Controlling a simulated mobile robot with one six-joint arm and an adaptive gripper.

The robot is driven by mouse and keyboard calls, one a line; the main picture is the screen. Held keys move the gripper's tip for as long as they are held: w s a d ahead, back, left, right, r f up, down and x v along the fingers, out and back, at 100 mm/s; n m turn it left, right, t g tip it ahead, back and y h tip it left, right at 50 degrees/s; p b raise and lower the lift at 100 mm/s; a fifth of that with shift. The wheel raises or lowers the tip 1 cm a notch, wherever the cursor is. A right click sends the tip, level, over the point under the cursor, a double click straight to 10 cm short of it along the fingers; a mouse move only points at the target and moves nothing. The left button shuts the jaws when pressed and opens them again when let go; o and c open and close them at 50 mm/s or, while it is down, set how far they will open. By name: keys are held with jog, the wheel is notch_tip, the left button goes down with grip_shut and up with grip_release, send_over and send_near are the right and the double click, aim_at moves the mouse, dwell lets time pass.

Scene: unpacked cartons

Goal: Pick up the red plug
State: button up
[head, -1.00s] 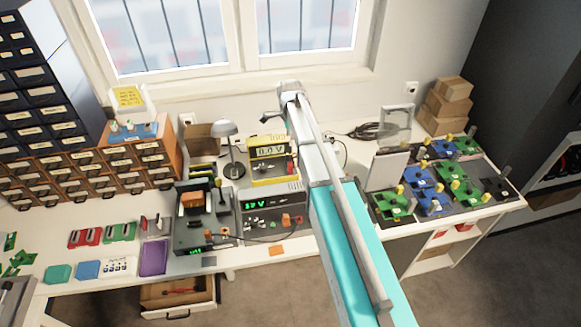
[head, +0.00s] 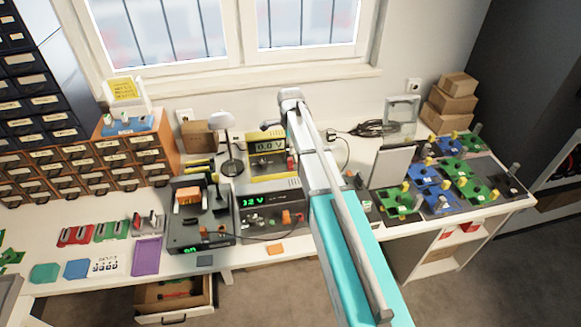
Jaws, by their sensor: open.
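A small orange-red piece (head: 286,217), possibly the red plug, sits at the front of the dark power supply (head: 262,226) with the green display. Another small red piece (head: 291,162) shows beside the yellow meter (head: 253,158), close to my arm's left edge. I cannot tell which of these is the red plug. My arm reaches from the bottom right up over the bench and covers part of it. My gripper cannot be made out; the arm's far end hides it or it is out of sight.
A soldering unit (head: 190,243) and grey lamp (head: 228,122) stand left of the meters. Blue and green boards (head: 425,198) stand on the right, past a grey panel (head: 390,166). Stacked cartons (head: 450,103) are at the back right. A drawer (head: 172,297) hangs open below the bench.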

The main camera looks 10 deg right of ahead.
aim_at(290, 159)
jog(key=shift+f+b, duration=0.65)
jog(key=shift+f, duration=0.3)
jog(key=shift+f, duration=0.15)
jog(key=shift+f+b, duration=2.45)
jog(key=shift+b, duration=0.15)
grip_shut()
